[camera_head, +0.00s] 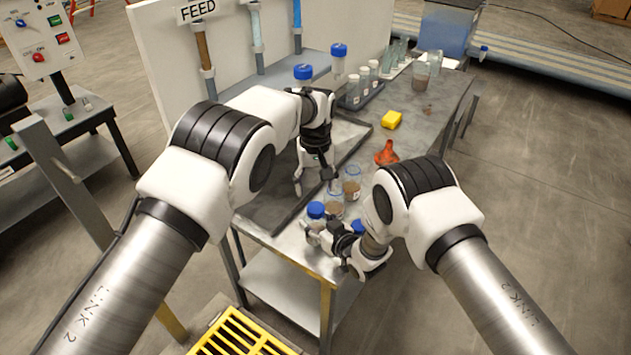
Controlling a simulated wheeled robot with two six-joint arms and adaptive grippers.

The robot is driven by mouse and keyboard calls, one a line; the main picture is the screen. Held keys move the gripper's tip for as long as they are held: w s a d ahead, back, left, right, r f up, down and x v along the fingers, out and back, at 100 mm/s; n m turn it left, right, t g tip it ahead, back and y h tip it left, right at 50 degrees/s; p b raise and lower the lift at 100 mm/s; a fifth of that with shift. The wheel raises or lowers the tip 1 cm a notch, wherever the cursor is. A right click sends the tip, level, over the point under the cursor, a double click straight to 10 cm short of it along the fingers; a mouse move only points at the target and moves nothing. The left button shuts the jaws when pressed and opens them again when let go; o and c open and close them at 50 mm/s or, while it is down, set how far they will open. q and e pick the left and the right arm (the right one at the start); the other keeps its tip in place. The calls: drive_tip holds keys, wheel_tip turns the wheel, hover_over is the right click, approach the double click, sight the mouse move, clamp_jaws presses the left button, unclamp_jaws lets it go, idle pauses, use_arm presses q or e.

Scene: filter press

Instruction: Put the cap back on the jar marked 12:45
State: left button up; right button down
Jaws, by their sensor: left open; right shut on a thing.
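Small clear jars stand at the near end of the grey table (436,112). An open-looking jar (352,191) with brown contents stands near the middle, with another brown-filled jar (334,209) nearer. A blue cap (316,209) shows on top of a jar beside my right gripper. Another blue cap (358,226) is partly hidden behind my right wrist. No 12:45 marking is readable. My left gripper (313,176) is open and empty, pointing down above the dark tray, left of the jars. My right gripper (322,236) is low at the table's near edge, shut on what seems a jar, mostly hidden.
An orange funnel (386,153) and yellow block (391,120) lie right of the dark tray (262,212). A rack of vials (363,88), blue-capped bottles (338,62) and a beaker (421,75) stand farther back. A white FEED panel (222,40) bounds the left.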

sight(316, 208)
use_arm(q)
drive_tip(key=shift+w+r, duration=0.1)
drive_tip(key=shift+r, duration=0.15)
wheel_tip(316, 208, down, 8)
idle(0.5)
drive_tip(key=c, duration=1.2)
drive_tip(key=o, duration=1.4)
